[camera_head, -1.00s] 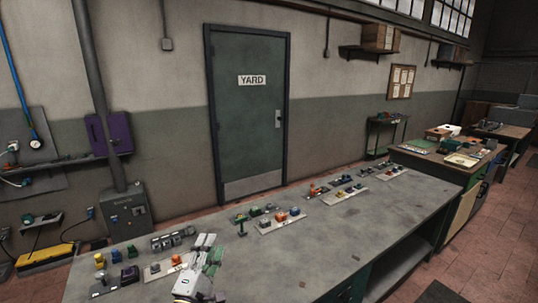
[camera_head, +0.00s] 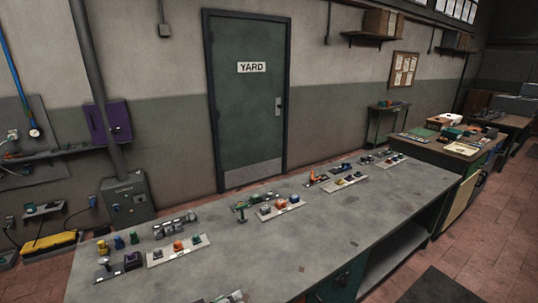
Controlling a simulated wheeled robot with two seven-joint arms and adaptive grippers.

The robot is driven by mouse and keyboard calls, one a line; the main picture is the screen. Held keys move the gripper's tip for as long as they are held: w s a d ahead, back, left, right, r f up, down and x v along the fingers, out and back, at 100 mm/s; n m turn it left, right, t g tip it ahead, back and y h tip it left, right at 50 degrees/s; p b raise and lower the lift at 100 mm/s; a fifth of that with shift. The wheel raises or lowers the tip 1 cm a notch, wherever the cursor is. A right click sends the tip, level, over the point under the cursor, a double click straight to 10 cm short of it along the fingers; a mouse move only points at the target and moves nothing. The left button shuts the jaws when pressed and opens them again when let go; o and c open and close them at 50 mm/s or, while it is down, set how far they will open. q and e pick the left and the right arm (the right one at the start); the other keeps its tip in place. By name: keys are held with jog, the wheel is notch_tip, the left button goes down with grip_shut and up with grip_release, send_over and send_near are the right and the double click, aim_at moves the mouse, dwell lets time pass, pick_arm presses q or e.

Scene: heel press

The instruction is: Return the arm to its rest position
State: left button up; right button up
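Only a small pale piece shows at the bottom edge of the head view, and it looks like the tips of my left gripper (camera_head: 234,297). It is cut off by the frame, so its fingers and anything between them cannot be made out. It is low in the picture, apart from the parts on the table. My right gripper is out of view.
A long grey worktable (camera_head: 330,225) carries several pale boards with small coloured parts, including a near board (camera_head: 163,257). A small green device (camera_head: 240,212) stands near the back edge. The table's middle is mostly clear. A second bench (camera_head: 440,151) stands right.

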pick_arm(q)
jog(key=s+a+f+m+g+y, duration=0.4)
jog(key=s+a+f+g+y, duration=0.3)
jog(key=s+a, duration=0.5)
jog(key=s+f+b, duration=0.2)
jog(key=f+b, duration=0.1)
jog(key=f, duration=1.7)
jog(key=s+f+b, duration=0.2)
jog(key=f, duration=1.8)
jog(key=s+a+f+b, duration=0.2)
jog(key=s+a+f, duration=0.1)
jog(key=s+f, duration=0.7)
jog(key=s+a+f+g+b, duration=0.1)
jog(key=s+a+f+b, duration=0.2)
jog(key=s+f, duration=0.7)
jog(key=shift+s+a+f+m+g, duration=0.2)
jog(key=shift+s+f+m+g, duration=0.15)
jog(key=shift+f, duration=1.25)
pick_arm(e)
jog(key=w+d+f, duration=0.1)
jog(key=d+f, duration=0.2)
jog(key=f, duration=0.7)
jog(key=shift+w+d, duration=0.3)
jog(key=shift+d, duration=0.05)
